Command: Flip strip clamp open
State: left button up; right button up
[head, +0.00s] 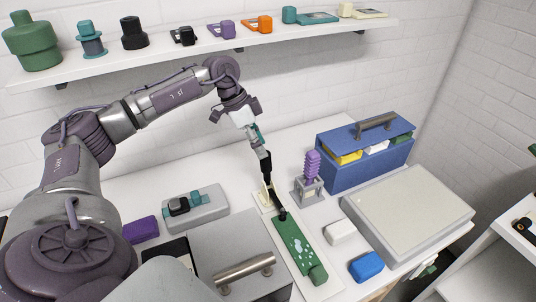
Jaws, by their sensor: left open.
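A long pale board (317,291) lies on the table, with a green strip-like plate (291,240) bearing white specks and a green round knob (318,274) at its near end. At the board's far end is a small cream and black piece (277,201), which looks like the strip clamp. I cannot tell its lid position. My left gripper (267,180) points down with dark fingers right at this piece, partly hiding it. It is open; whether it touches the piece is unclear. My right gripper is not in view.
A purple ribbed part in a grey holder (308,187) stands close right of the gripper. A blue toolbox (362,169) and a large grey flat box (409,221) are farther right. White (340,232) and blue (366,267) blocks lie near the board. A handled grey box (238,250) is left.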

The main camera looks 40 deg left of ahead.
aim_at(268, 161)
pick_arm(q)
jog(key=x, duration=0.2)
jog(key=shift+s+d+f+p, duration=0.15)
jog(key=shift+d+f+p, duration=0.1)
jog(key=shift+d+p, duration=0.15)
jog(key=shift+x, duration=1.1)
jog(key=shift+f+p, duration=0.3)
jog(key=shift+f, duration=0.1)
jog(key=shift+w+f, duration=0.2)
jog(key=shift+w, duration=0.05)
jog(key=shift+c, duration=0.4)
jog(key=c, duration=0.8)
grip_shut()
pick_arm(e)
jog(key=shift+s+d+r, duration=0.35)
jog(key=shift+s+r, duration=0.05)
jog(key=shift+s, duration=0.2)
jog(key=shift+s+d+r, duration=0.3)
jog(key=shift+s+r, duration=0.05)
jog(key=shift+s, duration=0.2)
